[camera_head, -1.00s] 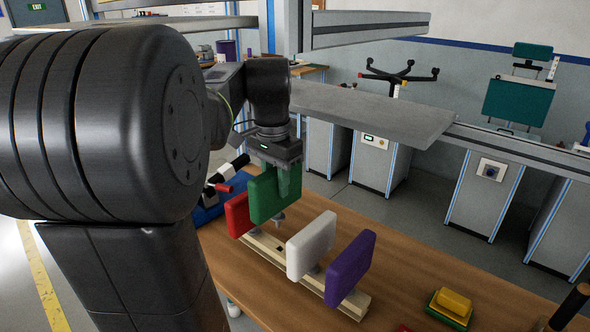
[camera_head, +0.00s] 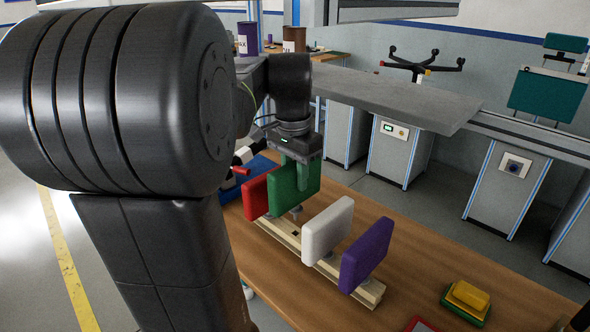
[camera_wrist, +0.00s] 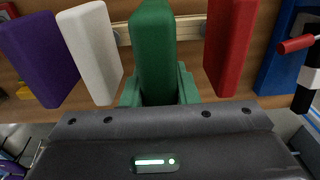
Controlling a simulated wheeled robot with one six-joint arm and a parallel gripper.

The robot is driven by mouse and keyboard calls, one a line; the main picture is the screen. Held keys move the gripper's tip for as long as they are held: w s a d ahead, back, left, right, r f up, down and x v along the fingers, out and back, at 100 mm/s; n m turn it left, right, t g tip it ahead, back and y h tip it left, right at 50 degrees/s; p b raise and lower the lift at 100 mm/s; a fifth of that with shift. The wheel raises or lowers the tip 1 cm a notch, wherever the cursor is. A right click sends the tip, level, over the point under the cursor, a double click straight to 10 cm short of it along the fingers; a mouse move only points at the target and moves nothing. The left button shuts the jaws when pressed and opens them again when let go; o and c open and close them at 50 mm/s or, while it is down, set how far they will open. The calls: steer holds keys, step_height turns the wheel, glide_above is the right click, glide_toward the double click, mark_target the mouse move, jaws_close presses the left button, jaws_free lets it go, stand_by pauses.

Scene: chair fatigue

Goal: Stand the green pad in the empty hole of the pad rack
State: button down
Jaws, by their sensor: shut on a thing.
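The green pad (camera_head: 312,182) is upright in my gripper (camera_head: 304,172), which is shut on it from above. In the wrist view the green pad (camera_wrist: 153,50) sits between the two green fingers of my gripper (camera_wrist: 158,93). Its short stem (camera_head: 296,212) points down near the cream pad rack (camera_head: 370,294), in the gap between the red pad (camera_head: 254,196) and the white pad (camera_head: 325,230). A dark spot, apparently the empty hole, shows on the rail near the stem. I cannot tell whether the stem touches the rail.
A purple pad (camera_head: 366,254) stands at the rack's near end. A yellow block on a green base (camera_head: 467,299) lies at the right of the wooden table (camera_head: 420,270). A blue item (camera_head: 258,167) is behind the red pad. A grey shelf (camera_head: 400,97) hangs beyond the gripper.

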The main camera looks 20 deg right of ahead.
mark_target(295, 201)
steer(key=shift+f+b, duration=0.7)
steer(key=shift+f, duration=0.85)
steer(key=shift+p, duration=0.8)
stand_by(0.4)
steer(key=shift+f+b, duration=1.15)
steer(key=shift+f, duration=0.85)
steer(key=c, duration=1)
jaws_free()
steer(key=shift+c, duration=0.2)
steer(key=r, duration=0.7)
steer(key=r+p, duration=0.1)
steer(key=r, duration=0.5)
steer(key=shift+s+a+r, duration=0.15)
steer(key=shift+a+r, duration=0.05)
steer(key=shift+r, duration=0.2)
